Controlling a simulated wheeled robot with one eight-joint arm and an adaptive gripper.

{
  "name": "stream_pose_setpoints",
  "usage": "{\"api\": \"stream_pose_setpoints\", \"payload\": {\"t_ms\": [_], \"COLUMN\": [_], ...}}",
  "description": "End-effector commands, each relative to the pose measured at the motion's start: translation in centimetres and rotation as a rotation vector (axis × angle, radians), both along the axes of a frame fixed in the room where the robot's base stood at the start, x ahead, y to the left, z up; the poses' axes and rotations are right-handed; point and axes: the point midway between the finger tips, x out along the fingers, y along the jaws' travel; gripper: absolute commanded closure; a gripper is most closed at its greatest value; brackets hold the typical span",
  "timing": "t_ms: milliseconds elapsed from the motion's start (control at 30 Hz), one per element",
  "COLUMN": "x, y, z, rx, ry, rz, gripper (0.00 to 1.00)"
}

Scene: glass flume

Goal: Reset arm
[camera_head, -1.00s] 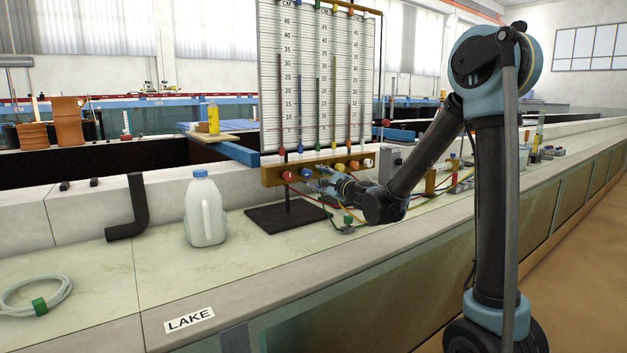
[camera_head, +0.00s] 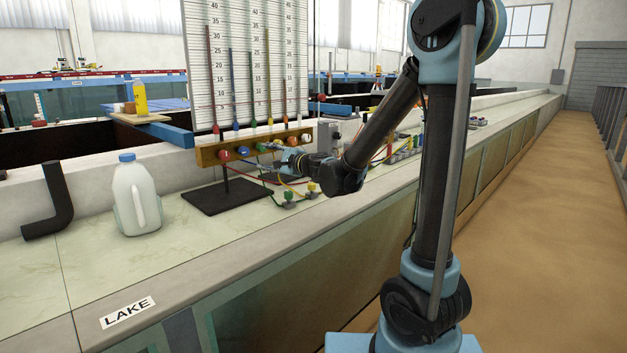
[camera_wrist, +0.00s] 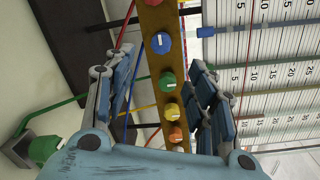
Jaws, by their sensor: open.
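My gripper (camera_head: 272,156) is at the end of my arm, in front of the manometer board's wooden knob bar (camera_head: 207,156). In the wrist view its two fingers (camera_wrist: 165,95) are spread apart, with nothing held between them. Whether a finger touches the bar or the tubes cannot be told.
The scaled board (camera_head: 250,60) rises above the bar on a black base (camera_head: 212,199). Coloured tubes run close to my gripper. A white jug (camera_head: 136,203) and a bent black pipe (camera_head: 57,205) stand to the left. The floor (camera_head: 530,230) to the right is clear.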

Motion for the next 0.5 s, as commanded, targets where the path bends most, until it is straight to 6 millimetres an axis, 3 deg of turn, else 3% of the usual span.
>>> {"api": "stream_pose_setpoints", "payload": {"t_ms": [267, 500], "x": [-4.3, -8.5], "y": [-6.0, -11.5], "z": [-0.9, -3.7], "rx": [-0.313, -0.594], "ry": [-0.159, -0.240], "rz": [0.088, 0.179], "gripper": [0.49, 0.49]}}
